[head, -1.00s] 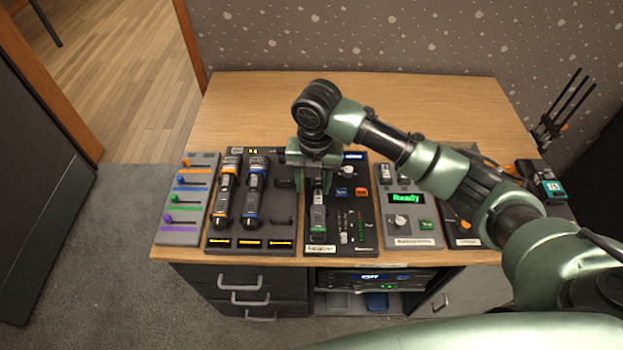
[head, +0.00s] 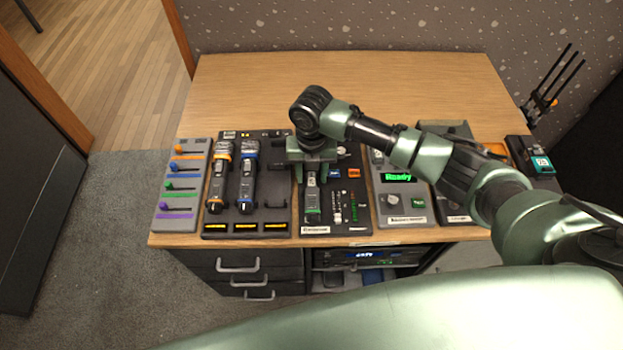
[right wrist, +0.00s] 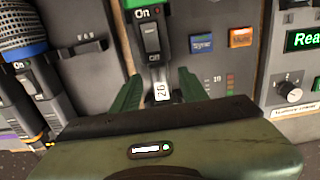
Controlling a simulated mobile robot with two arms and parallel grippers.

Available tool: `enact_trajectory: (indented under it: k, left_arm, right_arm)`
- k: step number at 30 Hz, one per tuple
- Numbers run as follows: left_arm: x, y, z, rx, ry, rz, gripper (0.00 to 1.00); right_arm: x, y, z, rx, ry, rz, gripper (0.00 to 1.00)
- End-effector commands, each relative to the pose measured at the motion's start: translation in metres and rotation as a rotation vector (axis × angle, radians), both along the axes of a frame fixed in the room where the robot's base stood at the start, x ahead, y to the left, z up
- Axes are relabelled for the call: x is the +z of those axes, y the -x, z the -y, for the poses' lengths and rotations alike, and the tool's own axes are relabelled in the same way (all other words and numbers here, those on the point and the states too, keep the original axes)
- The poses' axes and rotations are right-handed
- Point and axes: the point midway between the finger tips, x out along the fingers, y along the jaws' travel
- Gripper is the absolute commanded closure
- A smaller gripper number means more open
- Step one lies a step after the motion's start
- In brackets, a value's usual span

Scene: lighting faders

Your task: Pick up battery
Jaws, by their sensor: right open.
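A dark handheld device with a green end (head: 312,207) lies on the middle panel, below my right gripper (head: 312,172). I cannot make out a separate battery; the gripper body hides part of the device. My left gripper is not in view.
Orange-ringed (head: 217,178) and blue-ringed (head: 247,178) microphones lie on the left rack, beside a fader panel (head: 182,185). A "Ready" panel (head: 400,200) is to the right. A teal-screened box (head: 540,163) stands at the far right. The table's back (head: 350,80) is clear.

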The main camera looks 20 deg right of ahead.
Motion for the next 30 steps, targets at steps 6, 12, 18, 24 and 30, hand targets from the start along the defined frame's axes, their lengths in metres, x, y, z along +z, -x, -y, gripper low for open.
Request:
enact_trajectory:
  k: [6, 12, 18, 24, 30]
  left_arm:
    - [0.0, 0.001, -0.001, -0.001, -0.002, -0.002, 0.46]
    - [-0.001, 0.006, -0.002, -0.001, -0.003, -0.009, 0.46]
    - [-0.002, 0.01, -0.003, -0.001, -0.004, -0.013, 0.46]
    - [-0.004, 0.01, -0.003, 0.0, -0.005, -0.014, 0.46]
    - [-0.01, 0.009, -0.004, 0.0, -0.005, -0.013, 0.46]
  right_arm:
    - [0.0, 0.0, 0.0, 0.0, 0.0, 0.0, 1.0]
    - [0.0, 0.0, 0.0, 0.0, -0.001, 0.0, 1.0]
    - [0.005, -0.001, -0.001, 0.0, -0.002, 0.002, 1.0]
    - [0.03, -0.001, 0.0, 0.001, -0.001, 0.004, 1.0]
    - [0.08, -0.002, -0.001, 0.001, -0.003, 0.008, 1.0]
